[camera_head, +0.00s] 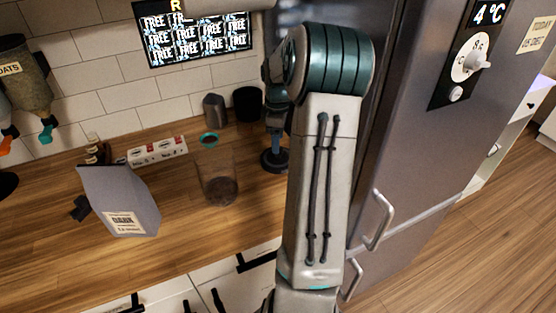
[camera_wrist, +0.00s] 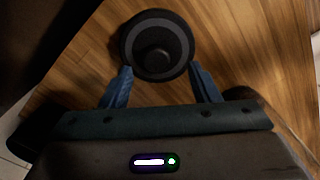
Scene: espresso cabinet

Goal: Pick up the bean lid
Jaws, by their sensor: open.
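The bean lid (camera_wrist: 155,22) is a dark round disc with a raised knob in its middle, lying on the wooden counter in the wrist view. In the head view the lid (camera_head: 268,166) shows just left of my arm, partly covered by it. My gripper (camera_wrist: 160,70) is open and empty. Its two blue fingers point at the near side of the lid, one to each side, with the knob beyond the tips. In the head view my gripper (camera_head: 275,148) is above the lid, mostly hidden by my arm. I cannot tell the exact height gap.
A clear jar with dark contents (camera_head: 219,188) stands left of the lid. A grey bag (camera_head: 120,190) and a labelled box (camera_head: 157,150) are farther left. A grey container (camera_head: 215,109) and black cup (camera_head: 248,104) stand at the wall. The fridge (camera_head: 415,120) is close on the right.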

